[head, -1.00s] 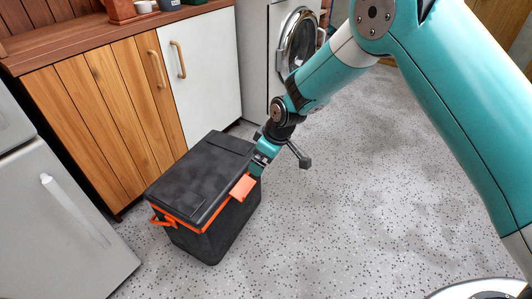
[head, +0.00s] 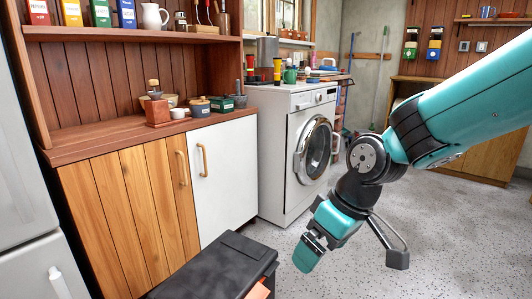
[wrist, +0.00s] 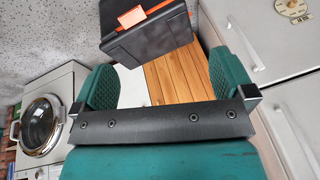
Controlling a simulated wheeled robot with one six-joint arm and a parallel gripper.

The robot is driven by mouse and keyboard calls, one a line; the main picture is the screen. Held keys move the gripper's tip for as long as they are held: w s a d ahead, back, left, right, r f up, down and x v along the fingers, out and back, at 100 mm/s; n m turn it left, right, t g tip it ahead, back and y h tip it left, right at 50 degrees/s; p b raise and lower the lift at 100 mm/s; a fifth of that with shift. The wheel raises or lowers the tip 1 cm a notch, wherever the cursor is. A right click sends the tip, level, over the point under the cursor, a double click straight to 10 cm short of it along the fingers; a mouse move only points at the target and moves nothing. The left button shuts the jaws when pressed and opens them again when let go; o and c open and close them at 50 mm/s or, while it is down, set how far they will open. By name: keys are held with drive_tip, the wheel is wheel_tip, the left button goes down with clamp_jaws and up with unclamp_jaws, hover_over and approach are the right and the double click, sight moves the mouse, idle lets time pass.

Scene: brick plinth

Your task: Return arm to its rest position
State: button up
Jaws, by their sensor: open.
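My gripper (head: 312,250) hangs over the floor in the head view, right of the black box and apart from it. In the wrist view my gripper (wrist: 160,85) shows two teal fingers spread wide with nothing between them. The black box (head: 215,268) with its lid down stands on the floor, cut off by the bottom edge of the head view. In the wrist view the black box (wrist: 155,48) with its orange latch and trim appears beyond the fingers.
A wood-and-white cabinet (head: 130,215) stands behind the box, with jars and a jug above. A white washing machine (head: 290,165) stands behind my gripper. A fridge (head: 35,240) is at the left edge. The speckled floor (head: 450,240) is clear on the right.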

drive_tip(key=s+d+r+m+p, duration=0.1)
drive_tip(key=s+d+r, duration=0.2)
drive_tip(key=s, duration=0.6)
drive_tip(key=s+d+r+m, duration=0.15)
drive_tip(key=s+r, duration=0.25)
drive_tip(key=s, duration=0.4)
wheel_tip(320, 180, up, 34)
drive_tip(key=p, duration=3.4)
drive_tip(key=shift+d+n+g, duration=0.35)
drive_tip(key=shift+d+g, duration=0.05)
drive_tip(key=shift+w+f, duration=0.1)
drive_tip(key=shift+f, duration=0.05)
